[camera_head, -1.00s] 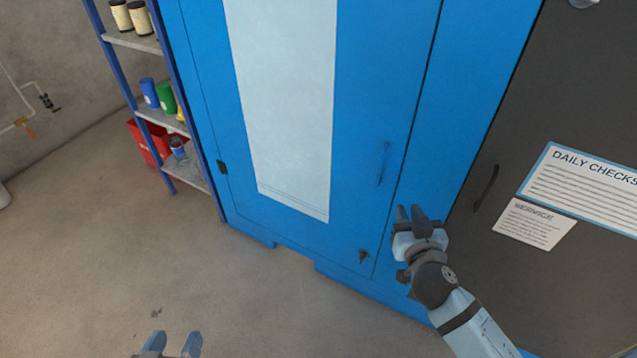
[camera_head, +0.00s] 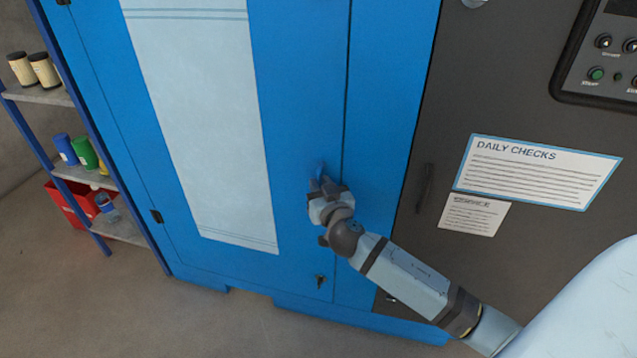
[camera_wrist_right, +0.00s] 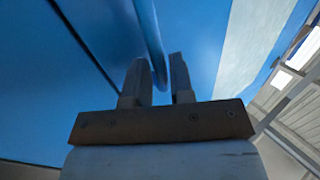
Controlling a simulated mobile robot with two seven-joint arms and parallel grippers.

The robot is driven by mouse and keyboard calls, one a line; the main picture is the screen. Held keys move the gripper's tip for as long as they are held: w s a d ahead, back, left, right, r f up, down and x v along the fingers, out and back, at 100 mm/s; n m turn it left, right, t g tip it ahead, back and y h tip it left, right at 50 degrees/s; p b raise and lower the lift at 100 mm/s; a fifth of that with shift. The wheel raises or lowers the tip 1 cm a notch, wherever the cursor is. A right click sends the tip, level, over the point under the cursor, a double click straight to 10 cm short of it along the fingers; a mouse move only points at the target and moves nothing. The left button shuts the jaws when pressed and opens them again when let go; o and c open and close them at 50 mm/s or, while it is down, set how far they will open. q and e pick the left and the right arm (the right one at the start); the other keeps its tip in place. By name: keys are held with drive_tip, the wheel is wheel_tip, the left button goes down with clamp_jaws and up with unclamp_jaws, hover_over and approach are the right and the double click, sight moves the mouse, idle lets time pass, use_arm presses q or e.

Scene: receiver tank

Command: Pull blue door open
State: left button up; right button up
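The blue door (camera_head: 290,90) has a pale vertical panel (camera_head: 205,120) and looks shut, with its edge seam just right of the handle. Its blue bar handle (camera_head: 319,170) is mostly hidden behind my right gripper (camera_head: 326,186) in the head view. In the right wrist view, the handle (camera_wrist_right: 148,30) runs down between the two fingertips of my right gripper (camera_wrist_right: 160,75). The fingers are apart, one on each side of the bar; firm contact is not visible. My left gripper is out of view.
A dark cabinet panel (camera_head: 450,100) with a "DAILY CHECKS" sheet (camera_head: 535,172) and a control box (camera_head: 610,60) is on the right. A shelf (camera_head: 85,175) with jars and cups stands on the left. The floor (camera_head: 130,310) before the door is clear.

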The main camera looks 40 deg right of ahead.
drive_tip(key=shift+w+d, duration=0.2)
drive_tip(key=shift+w, duration=0.45)
clamp_jaws()
drive_tip(key=shift+a, duration=0.1)
